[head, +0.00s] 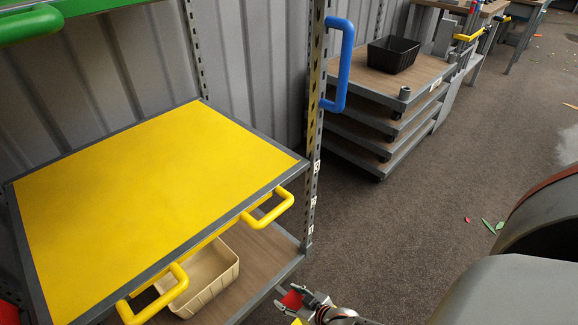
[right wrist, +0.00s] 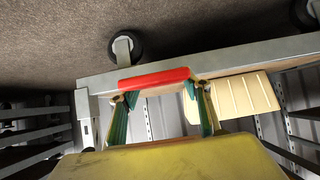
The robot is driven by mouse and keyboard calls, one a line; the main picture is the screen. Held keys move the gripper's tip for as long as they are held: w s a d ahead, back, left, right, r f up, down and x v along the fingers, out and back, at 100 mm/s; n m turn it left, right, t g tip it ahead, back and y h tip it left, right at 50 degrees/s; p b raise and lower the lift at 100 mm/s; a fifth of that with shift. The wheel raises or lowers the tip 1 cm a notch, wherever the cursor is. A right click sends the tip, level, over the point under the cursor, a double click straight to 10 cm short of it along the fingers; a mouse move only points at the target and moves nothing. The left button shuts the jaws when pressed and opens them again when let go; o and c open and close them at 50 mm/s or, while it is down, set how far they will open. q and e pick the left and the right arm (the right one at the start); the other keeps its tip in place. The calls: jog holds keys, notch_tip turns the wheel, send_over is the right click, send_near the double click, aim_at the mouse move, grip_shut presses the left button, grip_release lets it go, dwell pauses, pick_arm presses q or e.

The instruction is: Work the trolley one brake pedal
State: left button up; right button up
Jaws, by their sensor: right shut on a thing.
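A red brake pedal (head: 291,299) shows low in the head view, by the front lower corner of the trolley (head: 262,262). My right gripper (head: 302,303) is at the pedal, its fingers on it. In the right wrist view the red pedal (right wrist: 155,77) lies across between the two fingertips, and my right gripper (right wrist: 160,92) is shut on it. The pedal is beside the trolley's grey lower frame (right wrist: 225,62). A caster wheel (right wrist: 125,48) is close beyond it. My left gripper is not in view.
The trolley's yellow top (head: 150,180) has yellow handles (head: 268,208) and a cream bin (head: 208,275) below. A blue handle (head: 343,65) is on an upright. Another trolley (head: 385,125) bears a black bin (head: 394,54). Carpet (head: 400,220) between is mostly clear, with small scraps.

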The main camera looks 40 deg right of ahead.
jog(key=shift+w+r, duration=0.5)
jog(key=shift+w, duration=0.1)
jog(key=o, duration=1.4)
jog(key=shift+o, duration=1.1)
jog(key=shift+s+f, duration=0.25)
jog(key=shift+s, duration=0.05)
jog(key=shift+s, duration=0.1)
jog(key=shift+v, duration=0.85)
jog(key=v, duration=1)
jog(key=shift+r, duration=0.15)
